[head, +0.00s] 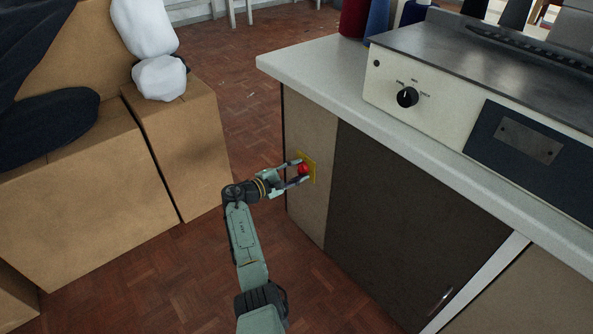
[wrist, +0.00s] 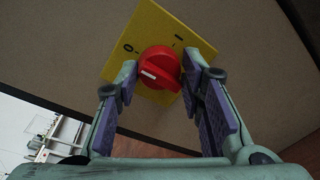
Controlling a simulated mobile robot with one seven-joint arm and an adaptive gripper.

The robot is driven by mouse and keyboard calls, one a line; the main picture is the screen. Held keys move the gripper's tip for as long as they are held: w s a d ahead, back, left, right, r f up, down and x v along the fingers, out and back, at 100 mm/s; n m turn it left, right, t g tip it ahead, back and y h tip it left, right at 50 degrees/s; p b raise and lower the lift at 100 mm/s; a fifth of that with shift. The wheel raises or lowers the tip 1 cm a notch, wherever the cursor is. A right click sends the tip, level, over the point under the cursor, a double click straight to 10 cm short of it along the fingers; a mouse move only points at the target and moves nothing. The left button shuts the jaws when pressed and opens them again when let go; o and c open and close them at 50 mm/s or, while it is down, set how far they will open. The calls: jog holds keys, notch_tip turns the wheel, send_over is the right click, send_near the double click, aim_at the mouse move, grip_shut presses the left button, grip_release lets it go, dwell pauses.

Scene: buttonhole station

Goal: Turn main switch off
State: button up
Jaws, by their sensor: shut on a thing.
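The main switch is a red rotary knob (wrist: 160,68) on a yellow plate (wrist: 190,38) marked "0" and "I". The plate is fixed to the beige side panel of the cabinet under the worktop. My gripper (wrist: 160,85) is shut on the red knob, with one finger on each side. In the head view the knob (head: 304,169) shows between the fingertips of my gripper (head: 300,171), partly covering the yellow plate (head: 311,167).
A pale worktop (head: 310,68) overhangs the panel just above my gripper. On it stands a machine (head: 450,75) with a black selector dial (head: 407,97). Cardboard boxes (head: 180,150) stand to the left. Parquet floor (head: 245,110) is free between the boxes and cabinet.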

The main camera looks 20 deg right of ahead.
jog(key=shift+d+r, duration=0.1)
jog(key=shift+r, duration=0.1)
jog(key=o, duration=1.1)
jog(key=shift+f, duration=0.1)
jog(key=v, duration=1.2)
jog(key=shift+w, duration=0.1)
